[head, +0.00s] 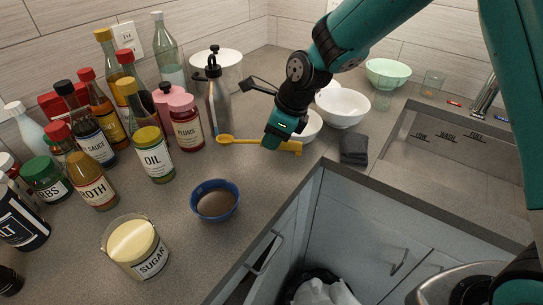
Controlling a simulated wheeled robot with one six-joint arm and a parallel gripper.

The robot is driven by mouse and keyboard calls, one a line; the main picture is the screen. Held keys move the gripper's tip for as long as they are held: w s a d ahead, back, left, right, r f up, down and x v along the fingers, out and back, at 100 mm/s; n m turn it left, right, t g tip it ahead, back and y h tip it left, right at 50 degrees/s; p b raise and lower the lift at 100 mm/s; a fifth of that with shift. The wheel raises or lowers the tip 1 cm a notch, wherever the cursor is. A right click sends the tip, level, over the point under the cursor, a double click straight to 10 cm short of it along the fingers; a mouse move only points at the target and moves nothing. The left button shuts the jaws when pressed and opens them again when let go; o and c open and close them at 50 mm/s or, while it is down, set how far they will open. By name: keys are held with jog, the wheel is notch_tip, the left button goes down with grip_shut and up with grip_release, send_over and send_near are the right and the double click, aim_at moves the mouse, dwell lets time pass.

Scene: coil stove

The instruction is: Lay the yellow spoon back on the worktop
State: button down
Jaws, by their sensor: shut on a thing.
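The yellow spoon (242,140) is in the head view, at the middle, stretching left to right with its bowl at the left end. My gripper (276,140) is shut on its handle, and the handle's end shows to the right of the fingers. The spoon is over the grey worktop (262,170). I cannot tell whether it touches the surface or hangs just above it. The fingertips are small and partly hidden by the wrist.
A blue bowl (215,200) and sugar jar (135,247) stand nearer. White bowls (342,107) and a dark cloth (354,149) lie right.

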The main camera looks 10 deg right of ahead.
jog(key=shift+f+p, duration=0.3)
jog(key=shift+f, duration=3)
jog(key=shift+f, duration=0.1)
jog(key=c, duration=0.9)
grip_release()
jog(key=shift+c, duration=0.2)
jog(key=b+v, duration=0.1)
jog(key=v, duration=1.1)
jog(key=shift+s, duration=0.15)
jog(key=s+r+n, duration=0.4)
jog(key=s+n, duration=0.8)
jog(key=n, duration=0.3)
jog(key=s+d+r+n+g, duration=0.1)
jog(key=s+r+n, duration=0.4)
jog(key=s+n, duration=0.8)
jog(key=shift+d+r+n+g, duration=0.25)
jog(key=shift+d+n+g, duration=0.05)
jog(key=shift+n, duration=0.6)
